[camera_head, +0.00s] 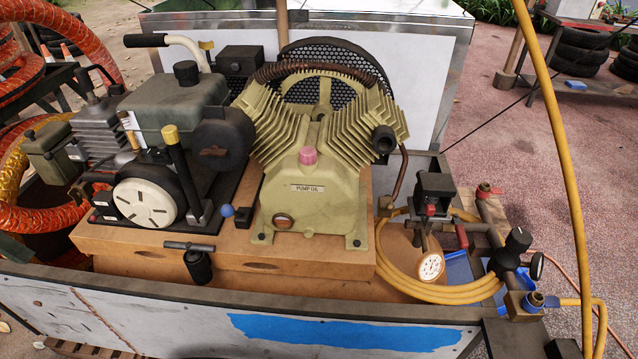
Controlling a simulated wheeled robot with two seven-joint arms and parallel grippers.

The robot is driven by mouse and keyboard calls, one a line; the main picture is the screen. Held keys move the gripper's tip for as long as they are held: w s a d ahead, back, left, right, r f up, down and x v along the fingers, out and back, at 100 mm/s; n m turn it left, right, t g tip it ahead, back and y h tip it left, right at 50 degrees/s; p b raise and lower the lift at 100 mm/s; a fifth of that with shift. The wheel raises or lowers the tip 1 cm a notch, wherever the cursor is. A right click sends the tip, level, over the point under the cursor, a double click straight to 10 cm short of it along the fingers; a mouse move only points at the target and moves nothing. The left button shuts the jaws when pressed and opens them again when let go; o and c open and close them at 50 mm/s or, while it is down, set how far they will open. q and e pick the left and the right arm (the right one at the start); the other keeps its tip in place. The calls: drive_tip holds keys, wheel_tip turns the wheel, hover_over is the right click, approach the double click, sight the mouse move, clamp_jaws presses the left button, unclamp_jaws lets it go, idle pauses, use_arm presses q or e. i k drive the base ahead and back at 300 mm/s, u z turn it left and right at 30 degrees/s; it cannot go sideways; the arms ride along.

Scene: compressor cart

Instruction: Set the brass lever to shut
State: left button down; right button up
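An upright black lever with a brass-coloured cap (171,136) stands at the front of the engine (170,105), just right of the white round recoil cover (145,202). A smaller brass-coloured stick (130,130) leans to the left on the engine's front. I cannot tell which of them is the brass lever, and no shut mark is readable. Neither of my grippers is in view.
A tan pump (315,195) stands right of the engine on a wooden base (120,245). A yellow hose (440,292) loops around a gauge (431,267) at the right. A blue-handled valve (535,300) is at the front right. The cart's front wall (130,312) runs across the near side.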

sight(389, 206)
drive_tip(key=z, duration=1.5)
drive_tip(key=k, duration=0.55)
drive_tip(key=u, duration=0.6)
